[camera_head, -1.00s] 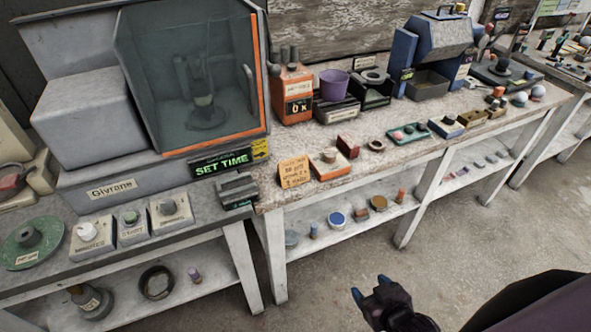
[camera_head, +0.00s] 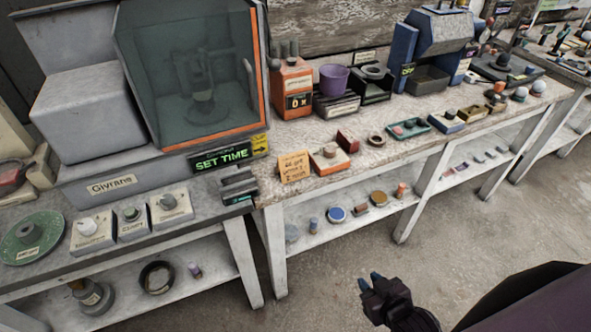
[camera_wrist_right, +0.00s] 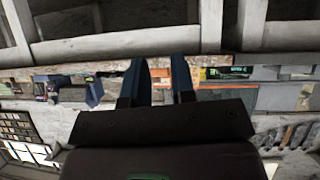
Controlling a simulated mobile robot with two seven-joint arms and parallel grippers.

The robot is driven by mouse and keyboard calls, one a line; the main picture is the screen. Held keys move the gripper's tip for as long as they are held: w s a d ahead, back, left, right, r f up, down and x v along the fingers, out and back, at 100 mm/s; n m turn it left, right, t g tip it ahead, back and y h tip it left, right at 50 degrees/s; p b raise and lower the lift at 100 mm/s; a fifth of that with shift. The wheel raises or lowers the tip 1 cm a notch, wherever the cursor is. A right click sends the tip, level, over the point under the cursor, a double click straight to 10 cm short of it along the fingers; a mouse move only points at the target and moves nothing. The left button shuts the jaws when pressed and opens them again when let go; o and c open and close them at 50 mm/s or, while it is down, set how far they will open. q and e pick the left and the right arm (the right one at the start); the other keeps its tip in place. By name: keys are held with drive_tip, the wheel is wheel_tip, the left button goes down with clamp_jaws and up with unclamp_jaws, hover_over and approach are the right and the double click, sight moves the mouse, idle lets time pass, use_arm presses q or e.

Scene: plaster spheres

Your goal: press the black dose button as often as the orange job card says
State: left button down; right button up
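The orange job card (camera_head: 294,167) stands at the front left corner of the long bench; its small lettering cannot be read for sure. The orange dispenser (camera_head: 293,92) stands behind it with a dark display reading "0 x". A small orange box (camera_head: 329,160) with a round knob on top sits right of the card. I cannot make out for sure which part is the black dose button. My right gripper (camera_head: 369,282) is low in front of the bench, over the floor, touching nothing. In the right wrist view its two blue fingers (camera_wrist_right: 159,80) are apart and empty. My left gripper is out of view.
A glass-fronted cabinet (camera_head: 190,80) with a green "SET TIME" display stands on the left bench. A purple cup (camera_head: 334,80) and several small items stand along the bench. The floor (camera_head: 480,230) before the bench is clear.

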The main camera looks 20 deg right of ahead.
clamp_jaws()
idle(1.3)
